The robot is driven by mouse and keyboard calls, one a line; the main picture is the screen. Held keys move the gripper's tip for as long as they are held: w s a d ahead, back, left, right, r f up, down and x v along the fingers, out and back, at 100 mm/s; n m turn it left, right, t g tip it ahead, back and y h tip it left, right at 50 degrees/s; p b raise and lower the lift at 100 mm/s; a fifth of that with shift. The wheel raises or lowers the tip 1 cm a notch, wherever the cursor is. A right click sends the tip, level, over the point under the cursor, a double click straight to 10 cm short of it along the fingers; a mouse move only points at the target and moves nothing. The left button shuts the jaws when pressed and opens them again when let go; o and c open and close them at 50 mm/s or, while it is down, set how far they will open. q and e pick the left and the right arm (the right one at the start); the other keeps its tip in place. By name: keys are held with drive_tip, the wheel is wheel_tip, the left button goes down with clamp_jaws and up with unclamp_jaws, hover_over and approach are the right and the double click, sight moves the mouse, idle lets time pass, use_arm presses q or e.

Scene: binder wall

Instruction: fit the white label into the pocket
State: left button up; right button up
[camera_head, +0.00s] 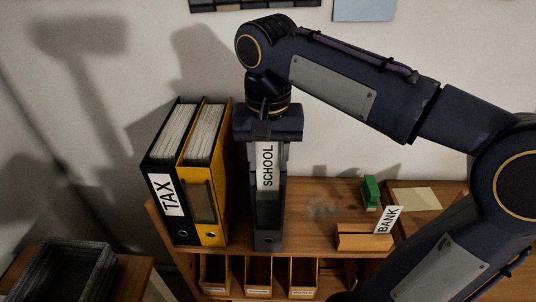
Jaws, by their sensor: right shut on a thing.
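The white label reading SCHOOL (267,166) stands upright, its text running vertically, directly below my right gripper (268,140). My right gripper points down and is shut on the label's upper end. Behind the label is a narrow dark grey binder (267,222) with a finger hole low on its spine. The label overlaps this spine; I cannot tell whether it is inside a pocket there. The yellow binder (212,233) to the left has a framed, blank pocket (201,202) on its spine. My left gripper is not in view.
A black binder (163,225) labelled TAX stands beside the yellow one. A wooden block (362,238) holds a white BANK label (387,220). A green object (370,190) and a pale sheet (417,198) lie farther right. Small drawers (258,270) sit below the shelf.

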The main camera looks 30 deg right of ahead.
drive_tip(key=shift+f+b, duration=0.6)
drive_tip(key=shift+f, duration=0.3)
drive_tip(key=o, duration=1)
wheel_tip(320, 180, up, 8)
drive_tip(key=shift+f+p, duration=0.1)
drive_tip(key=shift+p, duration=0.25)
drive_tip(key=s+f+n+t+y, duration=0.1)
drive_tip(key=s+f+t, duration=0.1)
drive_tip(key=s+f, duration=0.2)
drive_tip(key=s+f+n+t+y, duration=0.1)
drive_tip(key=s+f+n, duration=0.1)
drive_tip(key=f, duration=0.7)
drive_tip(key=s+a+f+n+t+y, duration=0.1)
drive_tip(key=s+f+t, duration=0.1)
drive_tip(key=s+f, duration=0.3)
drive_tip(key=shift+s+f+t+y, duration=0.15)
drive_tip(key=shift+s+f+y, duration=0.05)
drive_tip(key=shift+f, duration=0.35)
drive_tip(key=shift+s+f+t+y, duration=0.15)
drive_tip(key=shift+f+y, duration=0.05)
drive_tip(key=shift+f, duration=0.35)
